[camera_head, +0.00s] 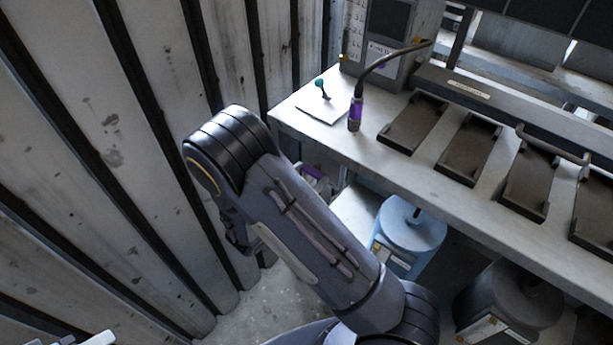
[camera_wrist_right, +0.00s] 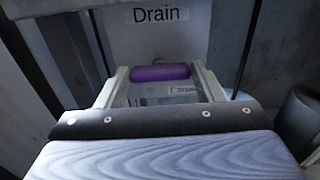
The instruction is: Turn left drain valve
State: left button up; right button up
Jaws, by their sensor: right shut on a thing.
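A purple valve handle (camera_wrist_right: 160,73) shows in the right wrist view, below a white sign reading "Drain" (camera_wrist_right: 158,15). The two pale fingers of my right gripper (camera_wrist_right: 160,84) stand on either side of the handle and are shut on it. The handle lies roughly level across the picture. In the head view my right arm fills the middle, and its bulk hides the fingertips and the held handle. A small purple part (camera_head: 313,171) shows just beyond the arm; I cannot tell whether it belongs to a valve.
A ribbed metal wall (camera_head: 110,130) runs along the left. A workbench (camera_head: 355,150) with dark trays (camera_head: 412,122) and a purple-banded tool (camera_head: 355,112) stands at the right. A blue canister (camera_head: 410,230) and a dark canister (camera_head: 510,300) stand below it.

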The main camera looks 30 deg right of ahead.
jog(key=n+p, duration=0.2)
jog(key=n, duration=0.1)
jog(key=shift+r+p, duration=0.2)
jog(key=shift+p, duration=0.15)
jog(key=n+p, duration=0.3)
jog(key=n, duration=0.1)
jog(key=shift+w+n, duration=0.1)
jog(key=shift+n, duration=0.2)
jog(key=n+p, duration=0.2)
jog(key=n, duration=0.2)
jog(key=shift+a+f, duration=0.1)
jog(key=shift+f, duration=0.1)
jog(key=shift+f+n+p, duration=0.1)
jog(key=shift+n+p, duration=0.65)
jog(key=shift+n, duration=1.25)
jog(key=o, duration=1)
